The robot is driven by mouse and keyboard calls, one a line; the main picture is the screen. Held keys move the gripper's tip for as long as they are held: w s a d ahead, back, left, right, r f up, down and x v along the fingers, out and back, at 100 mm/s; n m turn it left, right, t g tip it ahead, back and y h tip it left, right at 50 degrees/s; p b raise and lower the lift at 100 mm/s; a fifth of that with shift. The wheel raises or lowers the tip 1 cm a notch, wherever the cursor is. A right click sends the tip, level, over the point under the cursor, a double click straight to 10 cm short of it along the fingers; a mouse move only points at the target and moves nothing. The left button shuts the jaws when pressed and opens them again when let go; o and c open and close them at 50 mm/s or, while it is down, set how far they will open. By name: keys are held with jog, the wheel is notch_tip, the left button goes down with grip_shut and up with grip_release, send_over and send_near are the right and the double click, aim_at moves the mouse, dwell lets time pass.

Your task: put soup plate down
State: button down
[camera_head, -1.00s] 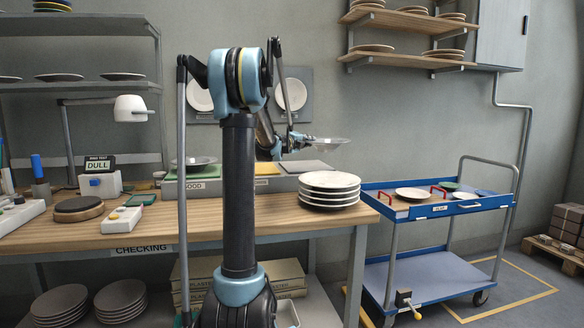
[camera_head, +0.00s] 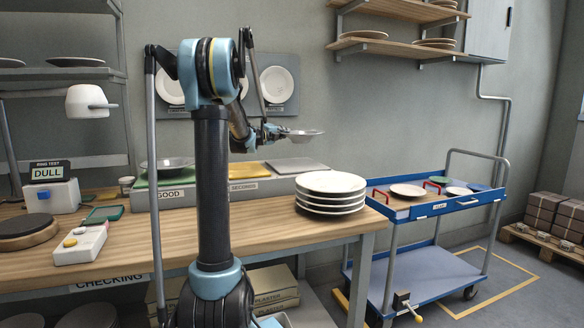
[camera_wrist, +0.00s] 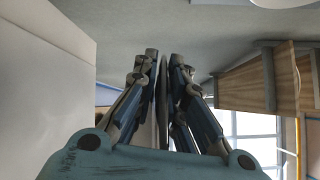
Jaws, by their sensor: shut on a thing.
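In the wrist view, the plate (camera_wrist: 162,92) shows nearly edge-on between the two fingers of my gripper (camera_wrist: 164,75). Below it stands a long grey sorting rack (camera_head: 215,199). Its green part, labelled GOOD, carries one plate (camera_head: 167,163). Its yellow part (camera_head: 249,170) and grey part (camera_head: 297,165) look bare. The plate touches nothing below it.
A stack of several white plates (camera_head: 331,183) stands at the right end of the wooden bench (camera_head: 200,232). A blue trolley (camera_head: 440,208) with plates stands to the right. A lamp (camera_head: 88,100) and a sign reading DULL (camera_head: 48,171) are at left. Wall shelves (camera_head: 395,48) hang at upper right.

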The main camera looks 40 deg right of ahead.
jog(key=shift+w+a, duration=0.5)
jog(key=shift+a, duration=0.25)
jog(key=shift+f, duration=5)
jog(key=shift+s+a+f, duration=0.15)
jog(key=shift+s+f, duration=0.05)
jog(key=shift+f, duration=0.1)
